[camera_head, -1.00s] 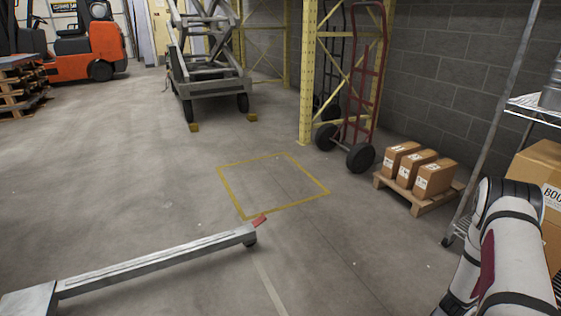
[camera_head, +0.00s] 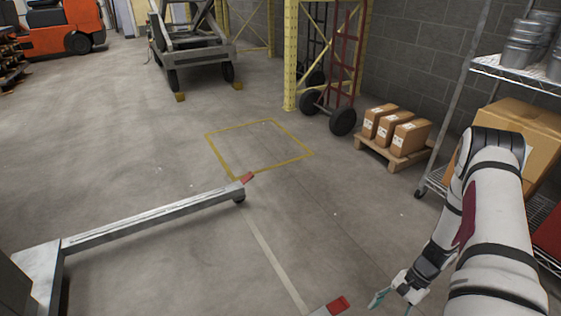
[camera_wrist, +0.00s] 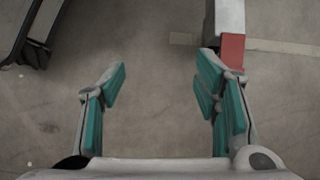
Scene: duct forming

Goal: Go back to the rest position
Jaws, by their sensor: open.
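My gripper (camera_head: 393,299) hangs at the lower right of the head view, at the end of my bent white arm, over the concrete floor. In the wrist view my gripper (camera_wrist: 162,85) is open, its two teal-padded fingers spread wide apart. Nothing is between the fingers but bare floor. A grey metal leg with a red end (camera_wrist: 231,50) lies below, beyond the right finger. It cannot be told whether they touch, though they look apart.
A grey metal beam (camera_head: 150,219) with a red tip runs across the lower left. A yellow floor square (camera_head: 258,170) is empty. Boxes on a pallet (camera_head: 393,157), a hand truck (camera_head: 345,85) and a wire shelf (camera_head: 520,75) stand at right. The middle floor is clear.

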